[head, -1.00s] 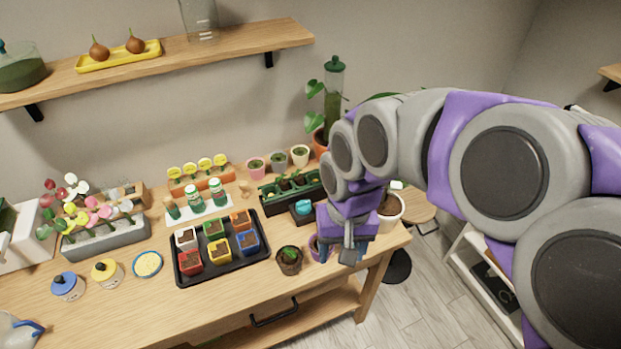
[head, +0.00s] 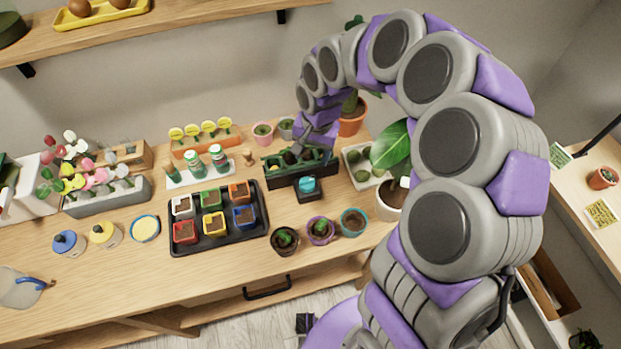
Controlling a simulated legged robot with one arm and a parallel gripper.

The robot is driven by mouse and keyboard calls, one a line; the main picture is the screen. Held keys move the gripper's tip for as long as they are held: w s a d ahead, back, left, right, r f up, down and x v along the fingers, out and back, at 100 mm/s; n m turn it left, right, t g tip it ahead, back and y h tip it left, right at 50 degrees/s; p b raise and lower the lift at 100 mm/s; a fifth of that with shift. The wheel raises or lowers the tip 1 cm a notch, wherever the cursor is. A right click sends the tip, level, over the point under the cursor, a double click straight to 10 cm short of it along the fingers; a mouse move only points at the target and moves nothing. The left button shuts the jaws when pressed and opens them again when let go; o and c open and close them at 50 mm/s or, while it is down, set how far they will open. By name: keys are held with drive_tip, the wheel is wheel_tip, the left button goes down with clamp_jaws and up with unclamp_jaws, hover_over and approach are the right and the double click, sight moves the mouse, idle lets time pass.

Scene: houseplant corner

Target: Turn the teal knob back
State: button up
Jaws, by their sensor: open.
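The teal knob (head: 307,184) sits on a small dark base (head: 309,195) on the bench, in front of the long dark planter. Its top shows clear of my arm, and I cannot read its turn angle. My gripper (head: 298,155) is open, pointing down over the planter, behind and slightly left of the knob in the picture. The fingertips are small and partly lost against the plants. My gripper is apart from the knob.
The long dark planter (head: 285,182) lies right behind the knob. A black tray (head: 262,215) of coloured pots is to the left. Small pots, including a purple one (head: 320,231), stand in front. A white tray (head: 367,183) and leafy plant are to the right.

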hover_over(308, 181)
wheel_tip(308, 181, down, 6)
drive_tip(key=shift+s+a+r+b, duration=0.1)
drive_tip(key=shift+s+a+b, duration=0.05)
drive_tip(key=shift+b, duration=0.3)
drive_tip(key=f, duration=0.4)
drive_tip(key=d+f+b, duration=0.1)
drive_tip(key=f, duration=0.1)
drive_tip(key=shift+f, duration=0.2)
drive_tip(key=shift+a+f, duration=0.15)
drive_tip(key=shift+f, duration=0.2)
drive_tip(key=shift+a+f, duration=0.2)
drive_tip(key=shift+a, duration=0.3)
drive_tip(key=shift+d, duration=0.3)
drive_tip(key=c, duration=0.8)
drive_tip(key=shift+o, duration=0.2)
